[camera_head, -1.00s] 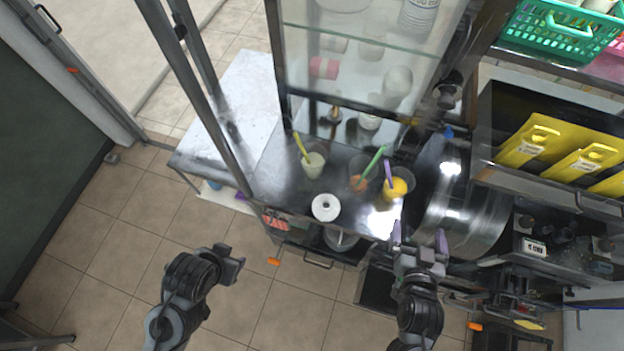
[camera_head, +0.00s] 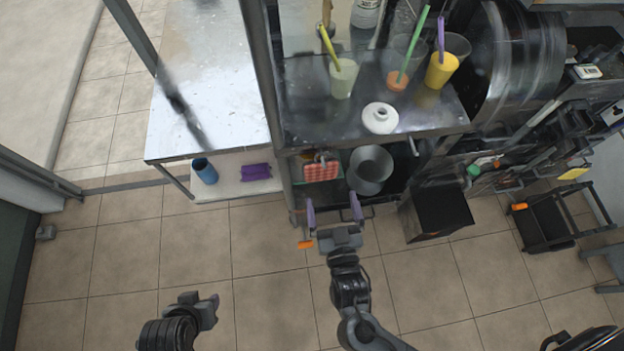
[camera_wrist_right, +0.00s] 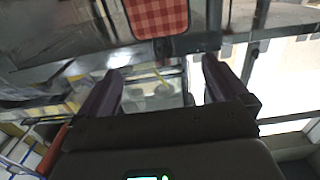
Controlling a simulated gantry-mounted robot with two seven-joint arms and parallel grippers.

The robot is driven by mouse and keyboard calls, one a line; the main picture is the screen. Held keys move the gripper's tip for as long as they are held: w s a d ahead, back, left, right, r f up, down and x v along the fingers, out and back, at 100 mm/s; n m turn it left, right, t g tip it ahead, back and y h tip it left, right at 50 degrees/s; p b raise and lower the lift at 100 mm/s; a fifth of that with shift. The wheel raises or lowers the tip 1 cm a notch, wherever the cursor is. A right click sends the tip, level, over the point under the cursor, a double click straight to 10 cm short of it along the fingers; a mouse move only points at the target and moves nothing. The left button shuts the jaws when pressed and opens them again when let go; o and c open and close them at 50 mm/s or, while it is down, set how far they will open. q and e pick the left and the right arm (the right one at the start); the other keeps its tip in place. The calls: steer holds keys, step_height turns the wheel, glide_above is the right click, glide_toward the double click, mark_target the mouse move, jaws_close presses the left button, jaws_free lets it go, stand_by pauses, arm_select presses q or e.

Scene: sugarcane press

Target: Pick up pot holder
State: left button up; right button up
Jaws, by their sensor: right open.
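The pot holder, a red-and-white checkered square (camera_head: 321,171), is on the lower shelf under the metal counter, left of a grey metal pot. It also shows at the top edge of the right wrist view (camera_wrist_right: 157,17). My right gripper (camera_head: 333,210) is open and empty, just in front of that shelf, with the pot holder beyond its fingers and apart from them. In the right wrist view the two dark fingers (camera_wrist_right: 160,72) are spread wide with nothing between them. My left gripper (camera_head: 202,306) is low at the left, away from the shelf; its jaw gap is unclear.
The metal pot (camera_head: 370,170) stands close to the pot holder. Above, the counter (camera_head: 300,118) holds cups with straws and a white round lidded item (camera_head: 380,117). A white side table (camera_head: 210,85) is at left, with a blue cup (camera_head: 204,170) underneath.

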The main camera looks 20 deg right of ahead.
mark_target(321, 167)
arm_select(q)
step_height(321, 167, down, 2)
steer(key=shift+a+f+b, duration=0.1)
steer(key=shift+f+b, duration=0.1)
steer(key=shift+b, duration=0.75)
arm_select(e)
steer(key=w+d, duration=0.1)
steer(key=w, duration=1)
steer(key=shift+d, duration=0.2)
steer(key=shift+f, duration=0.1)
steer(key=c, duration=0.6)
steer(key=shift+c, duration=0.2)
